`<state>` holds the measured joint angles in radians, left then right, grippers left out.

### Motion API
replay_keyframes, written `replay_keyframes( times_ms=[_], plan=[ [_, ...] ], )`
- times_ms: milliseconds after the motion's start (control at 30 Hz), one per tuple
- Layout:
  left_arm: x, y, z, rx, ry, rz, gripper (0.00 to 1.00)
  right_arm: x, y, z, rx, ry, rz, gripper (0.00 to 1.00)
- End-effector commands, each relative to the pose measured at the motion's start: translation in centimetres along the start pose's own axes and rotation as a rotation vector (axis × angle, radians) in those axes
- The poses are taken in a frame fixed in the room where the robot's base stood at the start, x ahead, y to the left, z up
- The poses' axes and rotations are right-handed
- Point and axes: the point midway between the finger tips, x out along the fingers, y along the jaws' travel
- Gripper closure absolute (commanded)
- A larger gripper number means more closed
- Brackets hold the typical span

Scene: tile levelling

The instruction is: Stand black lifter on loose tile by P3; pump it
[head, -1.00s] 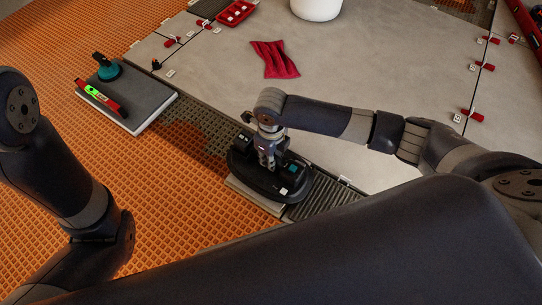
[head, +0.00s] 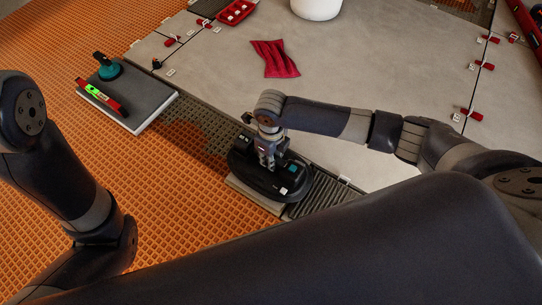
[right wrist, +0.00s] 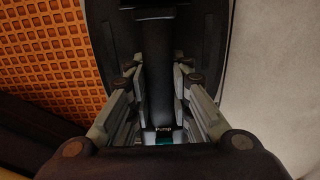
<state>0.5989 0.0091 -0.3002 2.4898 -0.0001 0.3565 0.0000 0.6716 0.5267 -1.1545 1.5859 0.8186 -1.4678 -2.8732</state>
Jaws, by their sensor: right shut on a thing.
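The black lifter (head: 246,174) is an oval black device with a small teal panel and a white label on top. It sits on a light tile (head: 246,194) at the edge of the laid floor, and it covers most of that tile. My right gripper (head: 268,158) is over the lifter, shut on its handle. In the right wrist view the fingers (right wrist: 160,110) are on both sides of the black handle (right wrist: 158,72), with a "Pump" label below it. I see no P3 mark. My left arm shows at the left, but its gripper is out of view.
A grey tile (head: 150,100) with a green-and-red level (head: 100,97) and a teal-topped suction cup (head: 109,70) lies on the orange mat (head: 175,190). On the laid tiles are a red cloth (head: 275,58), a white bucket (head: 316,8), a red tray (head: 236,11) and several red clips.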

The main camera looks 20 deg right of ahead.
Motion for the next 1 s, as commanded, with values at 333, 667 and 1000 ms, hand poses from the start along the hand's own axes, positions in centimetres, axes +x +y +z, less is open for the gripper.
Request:
replay_keyframes(
  times_ms=[333,667,1000],
  plan=[
    [0.25,0.06,-0.17,0.001,0.008,0.004,0.60,0.24,-0.01,0.14,0.000,-0.003,0.000,1.00],
    [0.20,0.05,-0.13,0.001,0.006,0.003,0.60,0.43,-0.01,0.14,0.000,-0.004,0.000,1.00],
    [0.15,0.04,-0.14,0.001,0.005,0.003,0.60,0.49,0.00,0.08,0.000,-0.002,0.000,0.58]
  ],
)
